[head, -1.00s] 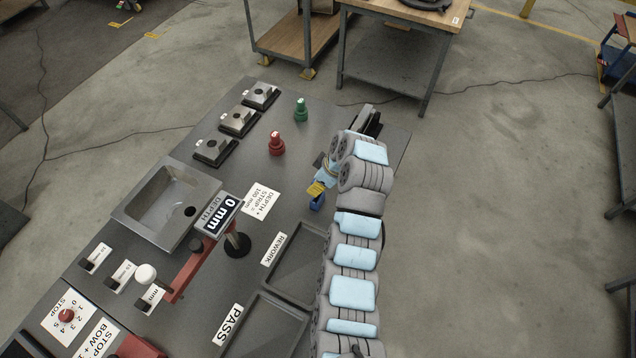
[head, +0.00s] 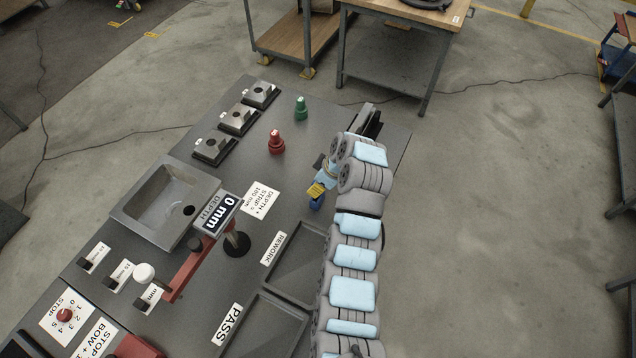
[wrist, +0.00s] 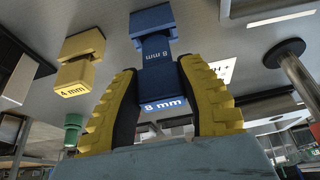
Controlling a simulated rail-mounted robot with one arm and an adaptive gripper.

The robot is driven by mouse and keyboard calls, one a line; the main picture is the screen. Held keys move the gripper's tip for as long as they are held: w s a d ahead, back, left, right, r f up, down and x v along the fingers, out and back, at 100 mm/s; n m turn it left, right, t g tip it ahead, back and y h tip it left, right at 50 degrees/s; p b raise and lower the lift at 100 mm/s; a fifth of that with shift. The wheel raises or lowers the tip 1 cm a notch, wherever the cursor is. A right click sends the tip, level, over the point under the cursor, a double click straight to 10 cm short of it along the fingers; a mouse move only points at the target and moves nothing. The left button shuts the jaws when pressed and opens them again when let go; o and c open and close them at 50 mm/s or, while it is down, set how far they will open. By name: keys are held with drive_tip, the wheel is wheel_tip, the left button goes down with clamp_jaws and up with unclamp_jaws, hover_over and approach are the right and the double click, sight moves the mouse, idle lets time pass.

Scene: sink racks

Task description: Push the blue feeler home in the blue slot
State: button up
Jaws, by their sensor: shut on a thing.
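My gripper (wrist: 158,68) is shut on the blue feeler (wrist: 165,95), with one yellow-and-black finger on each side of it. The feeler carries "8 mm" on its near face. Beyond the fingertips, its narrower part reaches to a wider blue block (wrist: 150,18) at the top of the wrist view, which looks like the blue slot. The two are in line, and how deep the feeler sits cannot be told. In the head view my gripper (head: 317,189) is low over the bench, with a little blue (head: 317,203) showing beside it. My arm hides much of this spot.
A yellow "4 mm" piece (wrist: 75,78) stands left of the blue one in the wrist view. The depth gauge stand (head: 237,243) and the REWORK tray (head: 296,268) are close by. Red (head: 276,144) and green (head: 301,110) pieces stand farther back.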

drive_tip(key=shift+f+b, duration=1.05)
drive_tip(key=shift+f, duration=0.8)
drive_tip(key=o, duration=1.1)
drive_tip(key=shift+o, duration=0.2)
drive_tip(key=shift+v, duration=2.7)
drive_tip(key=shift+s+r, duration=0.1)
drive_tip(key=shift+v, duration=0.9)
drive_tip(key=shift+d, duration=0.1)
